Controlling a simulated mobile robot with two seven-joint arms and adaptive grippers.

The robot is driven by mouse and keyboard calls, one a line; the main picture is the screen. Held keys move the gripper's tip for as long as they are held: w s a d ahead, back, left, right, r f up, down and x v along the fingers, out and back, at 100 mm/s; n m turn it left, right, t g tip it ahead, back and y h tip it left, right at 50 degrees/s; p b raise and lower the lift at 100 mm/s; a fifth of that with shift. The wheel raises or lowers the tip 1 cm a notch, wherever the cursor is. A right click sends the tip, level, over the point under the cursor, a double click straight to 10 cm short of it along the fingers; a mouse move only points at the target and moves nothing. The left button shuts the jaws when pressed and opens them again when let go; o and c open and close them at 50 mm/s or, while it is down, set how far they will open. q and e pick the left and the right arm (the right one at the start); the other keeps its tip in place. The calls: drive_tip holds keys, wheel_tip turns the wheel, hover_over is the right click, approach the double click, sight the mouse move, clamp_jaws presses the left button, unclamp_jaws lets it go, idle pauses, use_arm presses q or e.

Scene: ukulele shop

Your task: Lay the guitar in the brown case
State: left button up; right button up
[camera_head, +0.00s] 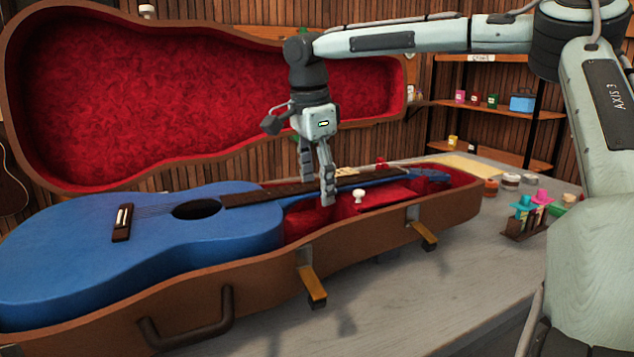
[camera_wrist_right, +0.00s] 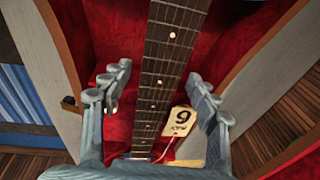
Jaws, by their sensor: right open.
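The blue guitar (camera_head: 160,235) lies face up in the brown case (camera_head: 390,243), its body at the left and its neck (camera_head: 275,192) running right. The case stands open, with red lining. My right gripper (camera_head: 317,188) is open over the neck from above. In the right wrist view the neck (camera_wrist_right: 158,75) runs between the two spread fingers of my right gripper (camera_wrist_right: 160,92), with red lining on both sides and visible gaps to the fingers. A numbered paper tag (camera_wrist_right: 180,122) hangs beside the neck. My left gripper is not in view.
The raised lid (camera_head: 130,178) stands behind the guitar. Latches (camera_head: 312,285) and a dark handle (camera_head: 190,330) stick out at the case's front. Small jars (camera_head: 510,181) and a rack with colourful items (camera_head: 525,222) stand at the right. The grey tabletop (camera_head: 440,290) in front is clear.

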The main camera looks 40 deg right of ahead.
drive_tip(key=shift+s+f, duration=0.1)
drive_tip(key=shift+f, duration=0.1)
wheel_tip(320, 180, up, 12)
drive_tip(key=a, duration=0.2)
drive_tip(key=shift+s, duration=0.35)
drive_tip(key=shift+r, duration=0.1)
